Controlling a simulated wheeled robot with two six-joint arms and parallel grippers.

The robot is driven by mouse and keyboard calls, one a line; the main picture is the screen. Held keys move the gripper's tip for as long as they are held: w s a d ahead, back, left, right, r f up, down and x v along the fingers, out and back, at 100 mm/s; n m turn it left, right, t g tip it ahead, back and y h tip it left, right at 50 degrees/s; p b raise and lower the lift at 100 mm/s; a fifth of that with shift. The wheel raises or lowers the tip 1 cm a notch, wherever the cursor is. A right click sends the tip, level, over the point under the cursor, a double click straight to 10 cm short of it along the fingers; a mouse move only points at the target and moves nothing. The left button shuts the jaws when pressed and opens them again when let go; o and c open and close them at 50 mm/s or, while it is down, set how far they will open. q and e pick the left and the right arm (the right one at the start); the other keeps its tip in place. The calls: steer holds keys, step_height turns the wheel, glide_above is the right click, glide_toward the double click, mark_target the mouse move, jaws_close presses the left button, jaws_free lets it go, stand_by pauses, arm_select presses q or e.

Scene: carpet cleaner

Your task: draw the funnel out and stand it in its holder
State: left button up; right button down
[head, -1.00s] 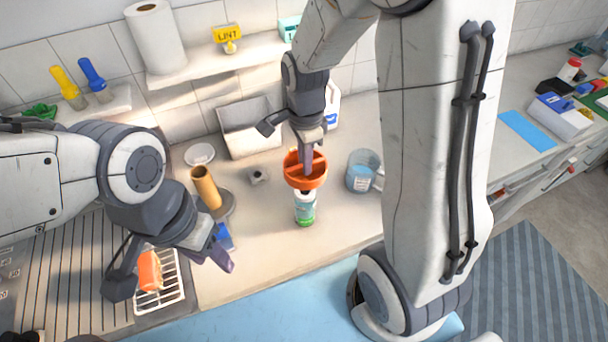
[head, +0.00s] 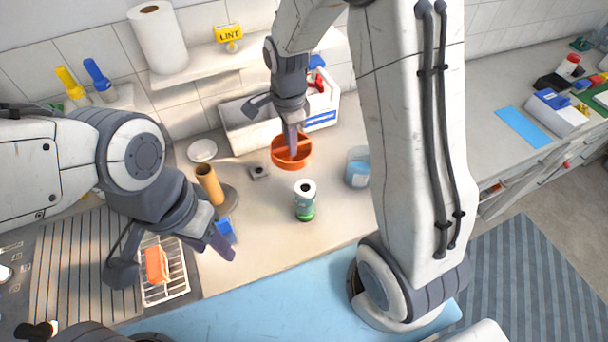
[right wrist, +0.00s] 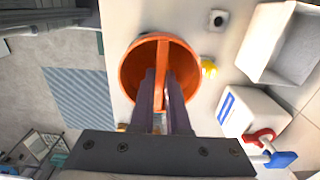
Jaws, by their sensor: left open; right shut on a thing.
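The orange funnel (head: 291,151) is in my right gripper (head: 292,146), which is shut on the divider across its mouth; the right wrist view also shows the funnel (right wrist: 132,70) between the fingers (right wrist: 160,95). It is behind the white and green bottle (head: 305,207), apart from it, and the bottle's dark open neck shows. Its spout is hidden. A small grey block with a dark hole (head: 260,173), seemingly the holder, stands left of the funnel; it also shows in the right wrist view (right wrist: 218,18). My left gripper (head: 172,258) is open and empty above the drying rack.
A brown tube (head: 209,186) on a grey base stands left of the block. A blue jug (head: 357,172) is right of the bottle. A grey bin (head: 236,133) and a white container (head: 322,115) stand behind the funnel. An orange sponge (head: 156,265) lies on the rack (head: 170,293).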

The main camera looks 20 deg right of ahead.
steer(key=w+a+f+b, duration=0.1)
steer(key=w+a+f, duration=0.2)
steer(key=w+f, duration=0.2)
steer(key=w+a+f+b, duration=0.1)
steer(key=w+a+f, duration=0.3)
steer(key=w, duration=0.6)
steer(key=shift+w+f, duration=0.2)
steer(key=shift+f, duration=0.35)
steer(key=shift+f, duration=0.1)
steer(key=shift+f+b, duration=1.9)
steer(key=shift+f, duration=0.95)
steer(key=shift+f+b, duration=0.75)
steer(key=shift+f, duration=0.45)
steer(key=c, duration=0.8)
jaws_free()
